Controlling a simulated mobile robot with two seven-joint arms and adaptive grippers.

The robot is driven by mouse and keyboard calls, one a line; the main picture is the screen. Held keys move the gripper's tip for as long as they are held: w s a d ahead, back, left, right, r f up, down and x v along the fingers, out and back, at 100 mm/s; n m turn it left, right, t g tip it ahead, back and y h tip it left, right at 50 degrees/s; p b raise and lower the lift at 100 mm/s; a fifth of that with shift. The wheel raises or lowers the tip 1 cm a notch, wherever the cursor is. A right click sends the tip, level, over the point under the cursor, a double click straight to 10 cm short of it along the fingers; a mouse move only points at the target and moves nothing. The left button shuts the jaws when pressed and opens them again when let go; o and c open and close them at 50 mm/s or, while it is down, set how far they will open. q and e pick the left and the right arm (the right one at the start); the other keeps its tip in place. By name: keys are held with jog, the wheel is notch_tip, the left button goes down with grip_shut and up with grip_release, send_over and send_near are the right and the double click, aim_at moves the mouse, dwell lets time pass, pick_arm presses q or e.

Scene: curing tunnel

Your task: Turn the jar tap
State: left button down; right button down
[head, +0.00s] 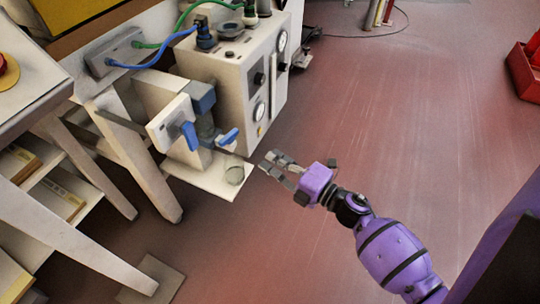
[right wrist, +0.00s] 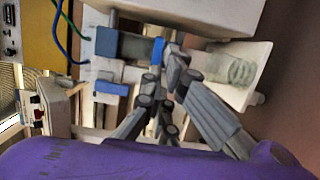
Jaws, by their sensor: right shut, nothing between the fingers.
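The tap sits on the front of a beige machine (head: 232,62). A blue lever (head: 228,137) sticks out above a small white shelf (head: 205,180), and a second blue handle (head: 189,135) is on a white plate to its left. A clear glass jar (head: 235,175) stands on the shelf; it also shows in the right wrist view (right wrist: 238,72). My right gripper (head: 268,164) is shut and empty, just right of the shelf and apart from the lever in the head view. In the right wrist view, its fingers (right wrist: 165,68) overlap blue parts of the tap. My left gripper is not in view.
Blue and green hoses (head: 150,55) run from a grey box to the machine top. A white-legged table (head: 85,230) with shelves stands at the left. A red bin (head: 525,75) is at the far right. The reddish floor right of the machine is mostly clear.

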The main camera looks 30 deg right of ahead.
aim_at(235, 136)
jog(key=b+x, duration=0.1)
jog(key=x, duration=1)
jog(key=shift+w+a, duration=0.1)
jog(key=shift+w, duration=0.15)
